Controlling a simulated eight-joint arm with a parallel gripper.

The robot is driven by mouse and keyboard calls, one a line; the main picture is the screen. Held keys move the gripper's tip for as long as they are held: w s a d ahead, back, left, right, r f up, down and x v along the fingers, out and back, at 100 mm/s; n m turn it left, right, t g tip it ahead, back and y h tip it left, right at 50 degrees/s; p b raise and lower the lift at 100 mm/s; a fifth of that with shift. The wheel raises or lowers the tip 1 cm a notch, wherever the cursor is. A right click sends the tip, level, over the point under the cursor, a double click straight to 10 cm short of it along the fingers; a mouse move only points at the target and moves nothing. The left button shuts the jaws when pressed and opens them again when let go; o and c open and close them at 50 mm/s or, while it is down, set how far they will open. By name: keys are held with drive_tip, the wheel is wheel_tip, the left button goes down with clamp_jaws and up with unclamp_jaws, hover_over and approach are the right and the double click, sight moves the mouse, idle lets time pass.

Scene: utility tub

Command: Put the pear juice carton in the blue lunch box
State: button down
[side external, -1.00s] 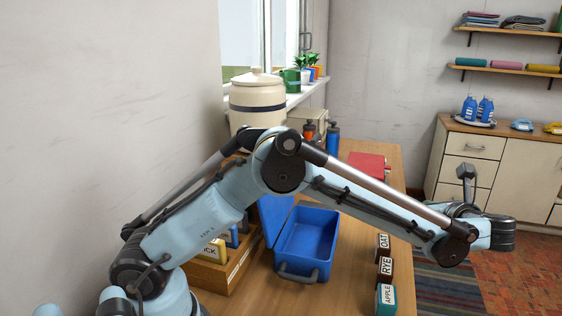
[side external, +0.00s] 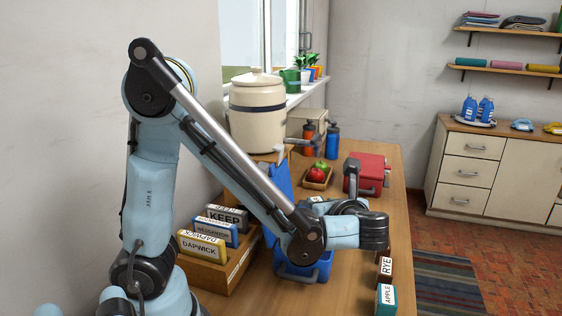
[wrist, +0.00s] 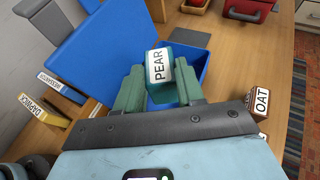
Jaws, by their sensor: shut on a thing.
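The pear juice carton (wrist: 158,66), teal with a white PEAR label, is between the green fingers of my gripper (wrist: 160,82) in the wrist view. My gripper is shut on it. The open blue lunch box (wrist: 192,55) lies behind and below the carton in that view, its blue lid (wrist: 112,45) raised at the left. In the side view my arm hides much of the lunch box (side external: 302,272), and I cannot make out the carton or fingertips clearly. The carton appears above the box; its exact height is unclear.
The OAT carton (wrist: 259,101) stands right of the lunch box. RYE (side external: 385,268) and APPLE (side external: 386,298) cartons stand near the table's right edge. A wooden box of labelled packets (side external: 232,278) is at the left. A red box (side external: 368,170) and fruit tray (side external: 317,178) are behind.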

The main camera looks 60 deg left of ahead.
sight(316, 200)
drive_tip(key=shift+w+a+n+g, duration=0.25)
drive_tip(key=shift+a+n+g, duration=0.75)
drive_tip(key=shift+a+g, duration=0.15)
drive_tip(key=shift+a+f+n+g+y, duration=0.15)
drive_tip(key=shift+a+n+g+y, duration=0.15)
drive_tip(key=shift+a+n+g, duration=0.1)
drive_tip(key=shift+f, duration=3.85)
drive_tip(key=shift+f, duration=0.6)
drive_tip(key=c, duration=0.7)
unclamp_jaws()
drive_tip(key=shift+r, duration=0.15)
